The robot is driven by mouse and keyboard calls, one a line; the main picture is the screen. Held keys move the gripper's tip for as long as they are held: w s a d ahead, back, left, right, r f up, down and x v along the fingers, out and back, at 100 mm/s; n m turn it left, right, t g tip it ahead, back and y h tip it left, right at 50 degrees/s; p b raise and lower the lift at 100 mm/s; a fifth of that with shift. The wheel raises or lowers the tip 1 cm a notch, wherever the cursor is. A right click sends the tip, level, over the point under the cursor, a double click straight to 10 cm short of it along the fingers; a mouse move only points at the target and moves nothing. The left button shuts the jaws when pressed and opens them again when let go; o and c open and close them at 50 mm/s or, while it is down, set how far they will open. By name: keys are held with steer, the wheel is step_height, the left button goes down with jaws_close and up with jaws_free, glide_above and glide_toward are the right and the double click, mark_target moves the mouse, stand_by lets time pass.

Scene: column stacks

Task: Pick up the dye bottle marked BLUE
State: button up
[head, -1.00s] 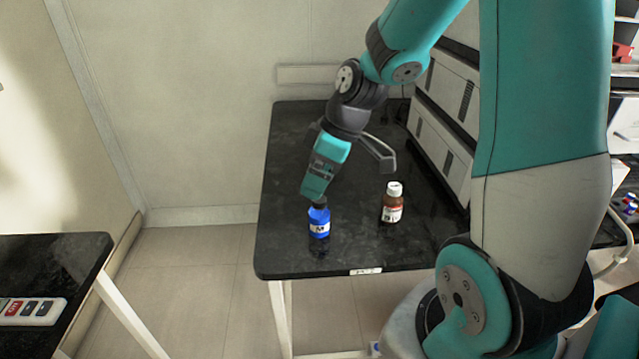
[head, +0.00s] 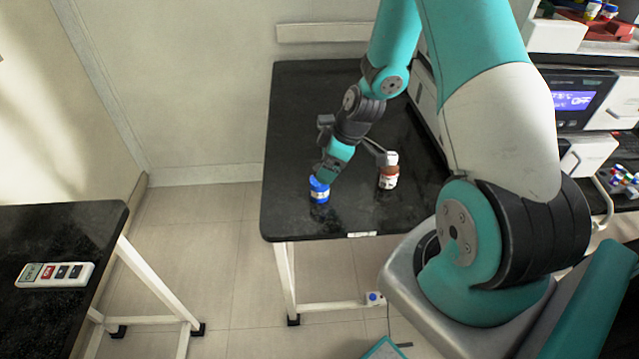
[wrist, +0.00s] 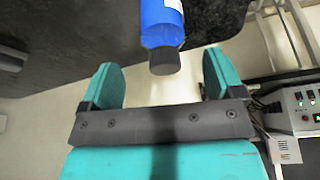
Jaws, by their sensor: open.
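The blue bottle (head: 319,190) stands upright near the front left of the black table, with a pale label and a dark cap. The wrist view shows its blue body (wrist: 160,18) and cap at the top middle. My gripper (head: 325,174) is over the bottle's top in the head view and hides the cap there. In the wrist view my gripper (wrist: 160,72) is open, with one teal finger on each side of the cap and gaps between. I cannot read the bottle's lettering.
A brown bottle (head: 389,172) with a white cap and label stands to the right on the same black table (head: 285,215). Equipment lines the table's right side.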

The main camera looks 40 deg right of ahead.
steer(key=shift+a+p+x, duration=0.2)
steer(key=shift+p+x, duration=0.2)
steer(key=shift+x, duration=0.95)
steer(key=shift+a+p+x, duration=0.2)
steer(key=shift+p+x, duration=0.15)
steer(key=shift+x, duration=1)
steer(key=shift+w+r, duration=0.15)
steer(key=shift+r, duration=0.05)
steer(key=c, duration=1.1)
